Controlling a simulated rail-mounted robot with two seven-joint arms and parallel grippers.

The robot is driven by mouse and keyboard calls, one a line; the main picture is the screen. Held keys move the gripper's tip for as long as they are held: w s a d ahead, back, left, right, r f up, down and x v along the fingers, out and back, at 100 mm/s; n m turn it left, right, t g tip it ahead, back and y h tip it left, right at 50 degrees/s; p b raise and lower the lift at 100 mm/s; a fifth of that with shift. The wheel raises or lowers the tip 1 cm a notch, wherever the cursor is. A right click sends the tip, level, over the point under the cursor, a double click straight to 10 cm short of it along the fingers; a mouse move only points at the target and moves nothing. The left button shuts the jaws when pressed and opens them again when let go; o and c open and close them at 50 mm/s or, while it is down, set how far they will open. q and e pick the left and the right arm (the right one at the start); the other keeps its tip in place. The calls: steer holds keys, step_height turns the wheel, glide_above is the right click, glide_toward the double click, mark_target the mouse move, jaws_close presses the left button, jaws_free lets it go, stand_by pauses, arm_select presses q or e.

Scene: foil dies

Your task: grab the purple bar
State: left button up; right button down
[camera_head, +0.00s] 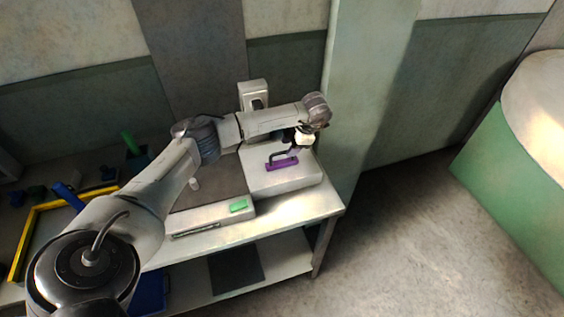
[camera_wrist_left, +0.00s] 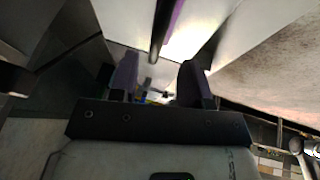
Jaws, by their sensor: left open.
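The purple bar (camera_head: 282,164) lies on the pale top of the machine at the right end of the bench. A dark, handle-like piece shows just above it; I cannot tell whether it belongs to the bar. My left gripper (camera_head: 293,151) is close above the bar, at its right end. In the left wrist view the two dark fingers (camera_wrist_left: 158,78) stand apart with nothing clearly between them. A strip of the purple bar (camera_wrist_left: 176,15) shows beyond the fingertips, beside a dark rod. My right gripper is not in view.
A small white cylinder (camera_head: 194,184) stands on the dark plate. A yellow frame (camera_head: 24,243) is at the left. A pale pillar (camera_head: 366,100) rises behind the bench's right end; the floor at right is clear.

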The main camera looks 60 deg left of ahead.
mark_target(283, 152)
arm_select(q)
steer(key=shift+a+x, duration=0.1)
steer(key=shift+x, duration=1.2)
steer(key=shift+a+x, duration=0.15)
steer(key=shift+x, duration=1.15)
steer(key=shift+r, duration=0.1)
jaws_close()
